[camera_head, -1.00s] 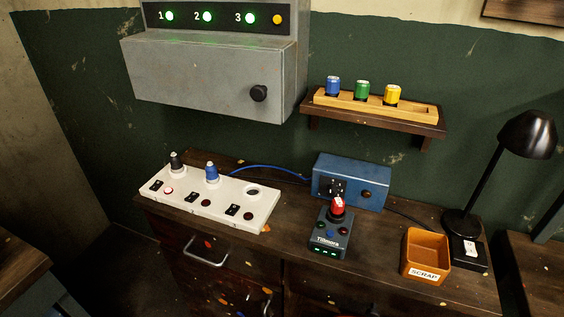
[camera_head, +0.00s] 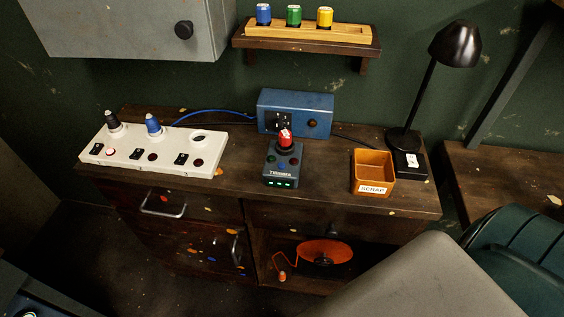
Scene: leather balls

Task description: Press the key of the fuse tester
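The fuse tester appears to be the small dark grey box (camera_head: 284,172) on the workbench, right of the middle. A red fuse (camera_head: 285,138) stands upright at its top end. Small coloured buttons, including a blue one (camera_head: 281,168), are on its face; I cannot tell which is the key. Neither of my gripper fingers shows in this view, and nothing touches the tester.
A blue box (camera_head: 300,103) stands behind the tester. A white socket panel (camera_head: 125,155) with a black and a blue fuse is left. An orange scrap bin (camera_head: 373,172) and a black lamp (camera_head: 455,42) are right. A wall shelf (camera_head: 305,46) holds three fuses. Bench space before the tester is clear.

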